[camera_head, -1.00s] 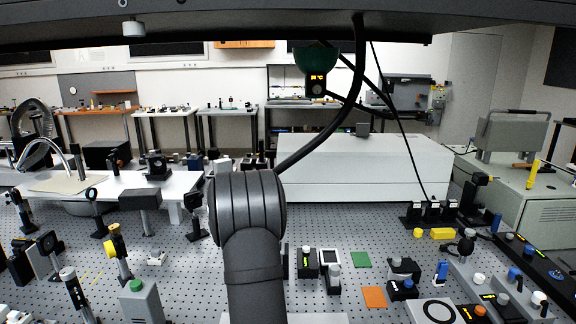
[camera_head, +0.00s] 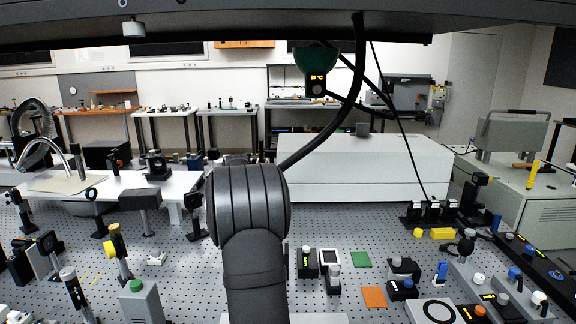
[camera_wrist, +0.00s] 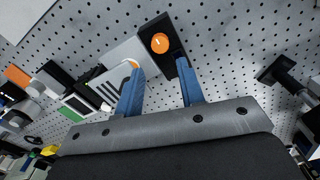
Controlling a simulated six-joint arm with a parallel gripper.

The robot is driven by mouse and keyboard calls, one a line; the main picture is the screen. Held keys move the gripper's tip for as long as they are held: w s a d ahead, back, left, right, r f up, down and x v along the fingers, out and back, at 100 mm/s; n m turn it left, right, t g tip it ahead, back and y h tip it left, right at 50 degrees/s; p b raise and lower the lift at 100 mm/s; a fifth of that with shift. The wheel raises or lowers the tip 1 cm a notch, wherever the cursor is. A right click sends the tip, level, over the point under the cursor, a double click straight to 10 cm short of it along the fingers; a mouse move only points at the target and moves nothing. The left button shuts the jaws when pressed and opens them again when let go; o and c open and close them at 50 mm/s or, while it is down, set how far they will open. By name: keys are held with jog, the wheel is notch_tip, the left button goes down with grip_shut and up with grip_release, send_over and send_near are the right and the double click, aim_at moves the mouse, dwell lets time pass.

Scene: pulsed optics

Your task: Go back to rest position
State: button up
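My gripper (camera_wrist: 161,68) shows in the wrist view as two blue fingers spread apart, with nothing between them. It hangs above the perforated optical table (camera_wrist: 225,70). A black block with an orange knob (camera_wrist: 160,43) lies beyond the fingertips, partly behind the right finger in the picture. A grey plate with black stripes (camera_wrist: 118,65) lies beyond the left finger. In the head view my dark grey arm fills the lower middle and hides the gripper.
In the head view, small modules, a green square (camera_head: 361,260) and an orange square (camera_head: 374,297) lie right of my arm. Posts and mounts stand left. A long white box (camera_head: 360,168) stands behind. A dark shelf (camera_head: 230,22) with hanging cables (camera_head: 345,105) is overhead.

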notch_tip(320, 180, up, 9)
notch_tip(320, 180, down, 18)
jog(key=shift+r, duration=0.1)
jog(key=m, duration=0.5)
jog(key=shift+r+m, duration=0.1)
jog(key=shift+m, duration=0.2)
jog(key=shift+r+m, duration=0.3)
jog(key=shift+r, duration=0.05)
notch_tip(320, 180, up, 15)
jog(key=shift+f, duration=0.1)
